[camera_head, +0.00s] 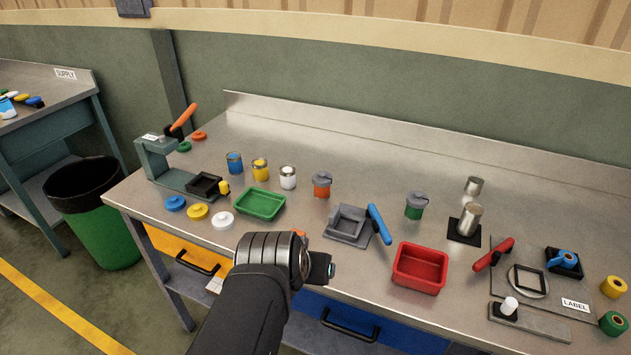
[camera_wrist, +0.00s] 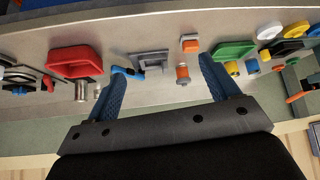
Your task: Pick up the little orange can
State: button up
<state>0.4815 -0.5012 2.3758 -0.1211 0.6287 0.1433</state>
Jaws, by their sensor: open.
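The little orange can (camera_head: 322,187) stands upright on the metal bench, with a grey lid on top. It stands left of the grey square fixture (camera_head: 346,226). The wrist view, seen from the other side, also shows the orange can (camera_wrist: 182,76) with its grey lid. My gripper (camera_wrist: 163,66) is open, and its two blue fingers reach into that view. The can appears between the fingers, nearer the right one, with nothing gripped. In the head view my wrist and arm hang over the front edge of the bench, and the fingers are hidden there.
A green tray (camera_head: 261,204) and a white can (camera_head: 288,178) are left of the orange can. A blue-handled lever (camera_head: 379,225), green can (camera_head: 415,206) and red tray (camera_head: 420,268) are to its right. An orange-and-white item (camera_wrist: 190,44) is near it. Bench behind the can is clear.

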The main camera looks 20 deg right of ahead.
jog(key=w+d+r, duration=0.4)
jog(key=w, duration=0.4)
jog(key=m+g+y, duration=0.1)
jog(key=m+g, duration=0.2)
send_over(321, 177)
jog(key=s+a, duration=0.3)
jog(key=a, duration=0.2)
jog(key=x, duration=1.1)
jog(key=shift+d+f, duration=0.15)
jog(key=shift+d, duration=0.25)
jog(key=shift+s+d+x, duration=0.15)
jog(key=shift+x, duration=1.15)
jog(key=shift+s+d+x, duration=0.15)
jog(key=shift+x, duration=1.15)
jog(key=c, duration=1.1)
jog(key=shift+c, duration=0.2)
